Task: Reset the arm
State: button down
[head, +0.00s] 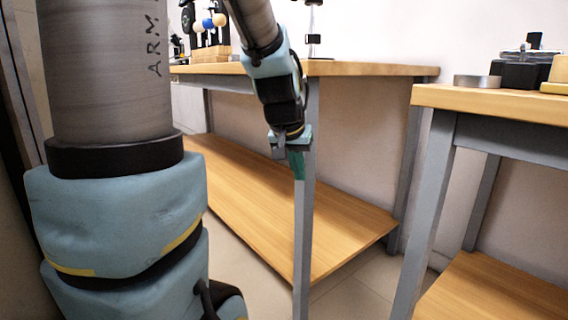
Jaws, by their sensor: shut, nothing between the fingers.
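My gripper (297,168) hangs at the end of my arm near the middle of the head view, pointing down. It is shut and empty. It appears in front of the near leg of the wooden workbench, below the level of the bench top. I cannot tell how far it is from that leg. My arm comes down from the top of the view, and a large part of it fills the left side, hiding part of the room.
The workbench (370,69) has a lower wooden shelf (345,250) and a grey leg (304,240). Coloured balls (213,21) and a wooden block stand on it. A second bench (480,101) at right holds a metal ring (477,81) and a black device (520,74). Floor shows between them.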

jog(key=s+a+f+n+g+y+p, duration=0.1)
jog(key=s+a+f+g+p, duration=0.15)
jog(key=s+a, duration=0.25)
jog(key=s+a+f+n+g+y+p, duration=0.1)
jog(key=s+a+f, duration=0.2)
jog(key=s+a, duration=0.2)
notch_tip(320, 180, up, 37)
jog(key=p, duration=3.7)
